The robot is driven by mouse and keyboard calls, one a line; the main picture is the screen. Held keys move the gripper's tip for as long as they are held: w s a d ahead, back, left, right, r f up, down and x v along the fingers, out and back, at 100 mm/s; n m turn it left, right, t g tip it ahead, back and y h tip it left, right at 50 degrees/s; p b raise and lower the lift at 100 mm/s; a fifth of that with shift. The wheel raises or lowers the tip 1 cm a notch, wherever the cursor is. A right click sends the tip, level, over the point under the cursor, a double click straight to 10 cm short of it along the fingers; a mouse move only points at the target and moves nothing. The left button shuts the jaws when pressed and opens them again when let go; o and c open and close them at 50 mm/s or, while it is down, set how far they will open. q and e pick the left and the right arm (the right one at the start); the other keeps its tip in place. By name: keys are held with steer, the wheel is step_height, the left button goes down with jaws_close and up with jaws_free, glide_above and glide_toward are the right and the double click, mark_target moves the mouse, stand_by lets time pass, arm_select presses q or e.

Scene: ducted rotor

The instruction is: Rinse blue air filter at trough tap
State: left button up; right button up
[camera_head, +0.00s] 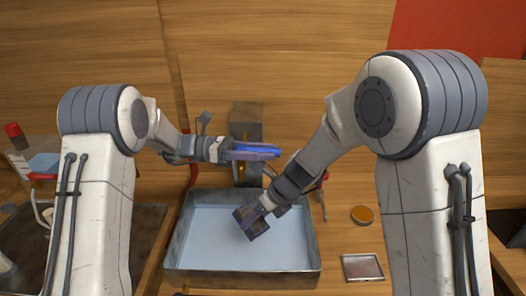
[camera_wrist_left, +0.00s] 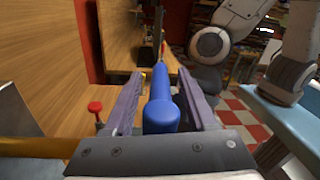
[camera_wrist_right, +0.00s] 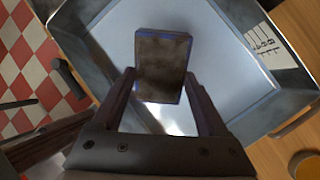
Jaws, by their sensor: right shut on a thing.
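The air filter (camera_head: 252,222) is a small block with a dirty brown face and blue edges. My right gripper (camera_head: 256,207) is shut on it and holds it tilted over the trough (camera_head: 172,250). It also shows in the right wrist view (camera_wrist_right: 163,66), between the fingertips. The tap (camera_head: 246,120) stands behind the trough, partly hidden by my left gripper (camera_head: 268,151). A blue lever-like bar (camera_wrist_left: 160,105) lies between the left fingers, with gaps on both sides in the left wrist view. That gripper is open around it. No running water is clearly visible.
Right of the trough, an amber round dish (camera_head: 362,215) and a framed flat tray (camera_head: 362,267) lie on the wooden bench. Red-handled pliers (camera_head: 321,190) are by the trough's right rear corner. A red-capped bottle (camera_head: 15,135) stands far left. A wooden wall closes the back.

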arm_select(q)
steer(key=w+a, duration=0.1)
steer(key=a, duration=1.1)
